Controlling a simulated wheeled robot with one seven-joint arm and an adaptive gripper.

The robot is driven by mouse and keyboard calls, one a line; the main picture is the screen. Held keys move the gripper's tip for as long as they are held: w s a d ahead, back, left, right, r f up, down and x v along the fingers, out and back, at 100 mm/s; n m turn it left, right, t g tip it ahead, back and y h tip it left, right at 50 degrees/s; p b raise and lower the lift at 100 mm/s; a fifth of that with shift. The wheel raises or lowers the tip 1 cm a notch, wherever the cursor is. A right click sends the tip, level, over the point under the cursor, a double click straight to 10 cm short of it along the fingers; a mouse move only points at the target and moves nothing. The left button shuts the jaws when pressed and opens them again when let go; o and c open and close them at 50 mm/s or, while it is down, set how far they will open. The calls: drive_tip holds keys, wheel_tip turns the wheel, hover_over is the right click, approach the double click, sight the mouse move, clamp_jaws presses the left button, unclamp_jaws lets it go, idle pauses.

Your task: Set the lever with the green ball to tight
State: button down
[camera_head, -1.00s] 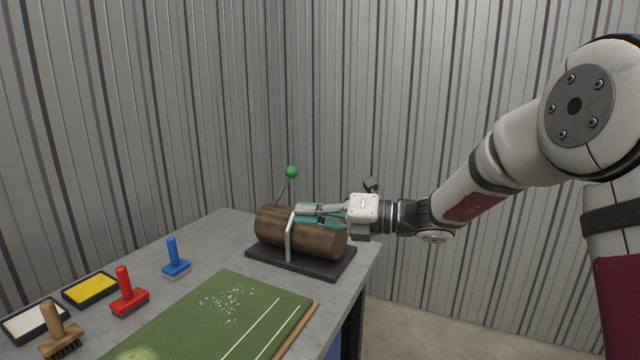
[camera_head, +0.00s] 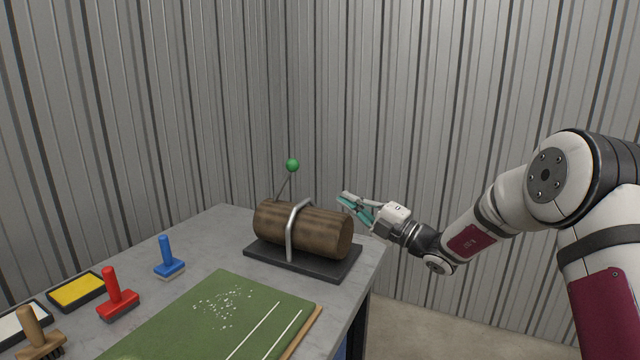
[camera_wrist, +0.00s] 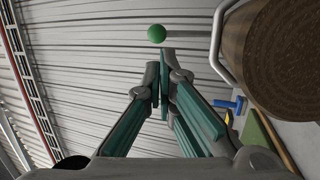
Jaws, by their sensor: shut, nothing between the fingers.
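The lever with the green ball (camera_head: 292,165) rises behind the brown roll (camera_head: 325,232), its thin rod tilted up and to the right in the head view. A bent metal bar (camera_head: 291,236) passes over the roll, which lies on a dark base plate (camera_head: 262,255). My gripper (camera_head: 346,199) is shut and empty, to the right of the roll and apart from the lever. In the wrist view the green ball (camera_wrist: 157,33) shows beyond the fingertips (camera_wrist: 160,72), with the roll's end (camera_wrist: 290,60) at the right. No tight marking is legible.
The grey table (camera_head: 215,240) holds a green turf mat (camera_head: 190,325) with white specks. A blue-handled tool (camera_head: 168,262), a red-handled one (camera_head: 117,295), a wooden brush (camera_head: 35,335) and a yellow pad tray (camera_head: 76,292) stand at left. Ribbed metal walls stand behind.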

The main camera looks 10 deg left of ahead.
drive_tip(key=b, duration=0.1)
approach(283, 181)
wheel_tip(283, 181, up, 5)
drive_tip(key=w+a, duration=0.1)
drive_tip(key=w, duration=0.1)
drive_tip(key=shift+a+r, duration=0.25)
drive_tip(key=shift+a, duration=0.05)
drive_tip(key=shift+w, duration=0.1)
